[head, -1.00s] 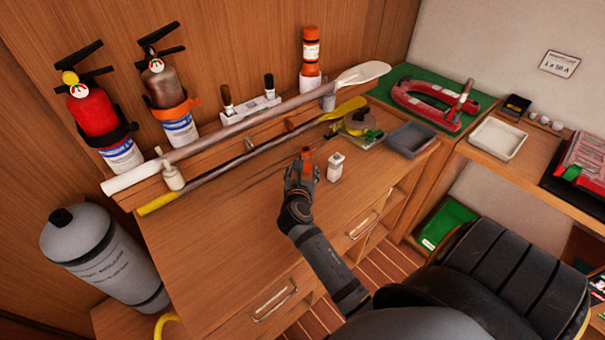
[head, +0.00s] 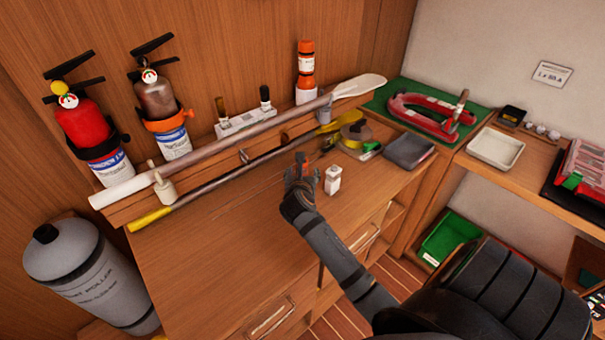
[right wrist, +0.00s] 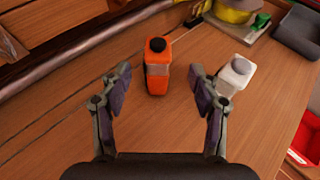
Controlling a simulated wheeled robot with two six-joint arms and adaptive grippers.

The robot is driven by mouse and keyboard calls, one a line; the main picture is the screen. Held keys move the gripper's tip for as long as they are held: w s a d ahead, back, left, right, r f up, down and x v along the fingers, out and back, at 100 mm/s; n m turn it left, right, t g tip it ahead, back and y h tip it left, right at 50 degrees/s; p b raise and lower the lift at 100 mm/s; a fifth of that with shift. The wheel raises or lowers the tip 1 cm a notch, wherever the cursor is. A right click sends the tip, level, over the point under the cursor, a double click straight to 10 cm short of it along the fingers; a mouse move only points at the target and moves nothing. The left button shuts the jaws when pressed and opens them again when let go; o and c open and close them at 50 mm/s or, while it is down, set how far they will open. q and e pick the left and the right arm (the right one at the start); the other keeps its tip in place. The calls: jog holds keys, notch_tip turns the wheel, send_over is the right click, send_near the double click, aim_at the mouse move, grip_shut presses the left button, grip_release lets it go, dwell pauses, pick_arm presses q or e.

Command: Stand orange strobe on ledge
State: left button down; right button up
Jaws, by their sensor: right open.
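The orange strobe (right wrist: 157,67), with a black knob on top, stands upright on the desk in the right wrist view. My right gripper (right wrist: 160,84) is open, with one finger on each side of the strobe's line and a visible gap on both sides. In the head view the right gripper (head: 300,172) hides most of the strobe. The wooden ledge (head: 205,171) runs along the back of the desk, partly covered by two oars. My left gripper is not in view.
A white bottle-like item (head: 332,180) stands just right of the gripper. The upper oar (head: 240,138) and the yellow-ended oar (head: 268,153) run along the ledge. An orange bottle (head: 305,75) stands behind. The desk's left front (head: 220,250) is clear.

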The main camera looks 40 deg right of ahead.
jog(key=x, duration=0.4)
jog(key=shift+w+f+p, duration=0.1)
jog(key=shift+w+p, duration=0.2)
jog(key=shift+w, duration=0.1)
jog(key=shift+w+d+f, duration=0.15)
jog(key=shift+w+f, duration=0.05)
jog(key=shift+s+r, duration=0.1)
jog(key=shift+c, duration=1)
grip_shut()
jog(key=shift+r, duration=0.1)
